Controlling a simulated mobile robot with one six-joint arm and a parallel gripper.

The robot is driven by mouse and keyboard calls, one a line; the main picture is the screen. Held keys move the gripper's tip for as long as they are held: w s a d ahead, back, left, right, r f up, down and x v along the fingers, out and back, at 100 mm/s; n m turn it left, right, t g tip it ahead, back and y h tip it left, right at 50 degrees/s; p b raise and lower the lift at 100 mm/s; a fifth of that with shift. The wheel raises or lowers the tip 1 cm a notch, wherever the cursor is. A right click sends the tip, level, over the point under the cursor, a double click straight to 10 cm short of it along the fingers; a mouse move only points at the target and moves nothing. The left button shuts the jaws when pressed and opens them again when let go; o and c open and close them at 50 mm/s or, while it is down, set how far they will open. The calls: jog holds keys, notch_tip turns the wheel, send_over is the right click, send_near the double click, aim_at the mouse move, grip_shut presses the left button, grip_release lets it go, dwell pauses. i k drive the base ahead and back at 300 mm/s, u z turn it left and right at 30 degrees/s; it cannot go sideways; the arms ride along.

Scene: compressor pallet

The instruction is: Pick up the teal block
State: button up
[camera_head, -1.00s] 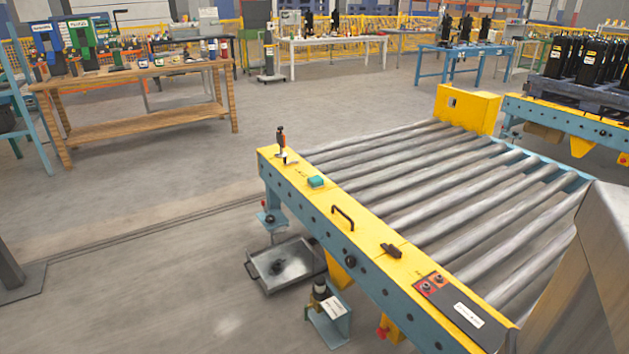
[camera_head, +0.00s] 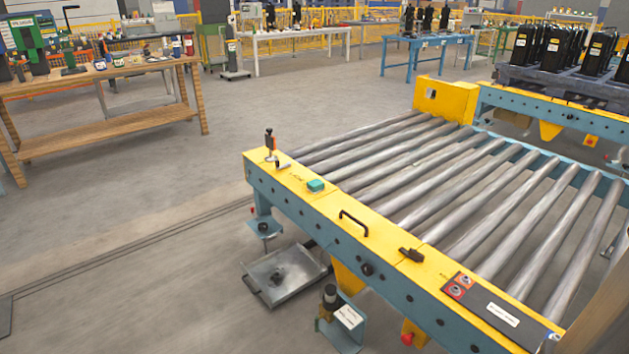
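The teal block (camera_head: 316,186) is small and lies on the yellow top rail (camera_head: 382,236) of the roller conveyor, near its far left end. It sits between an upright orange-and-black tool and a black handle. My gripper is not in view, so I cannot see its fingers.
A black handle (camera_head: 353,222), a dark latch-like part (camera_head: 411,255) and a red-button panel (camera_head: 467,289) share the rail. The upright tool (camera_head: 270,147) stands at its far end. Metal rollers (camera_head: 460,190) lie right. A metal tray (camera_head: 284,277) is below.

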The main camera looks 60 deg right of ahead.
aim_at(314, 186)
jog(key=z, duration=0.25)
jog(key=i, duration=1.2)
jog(key=u, duration=0.15)
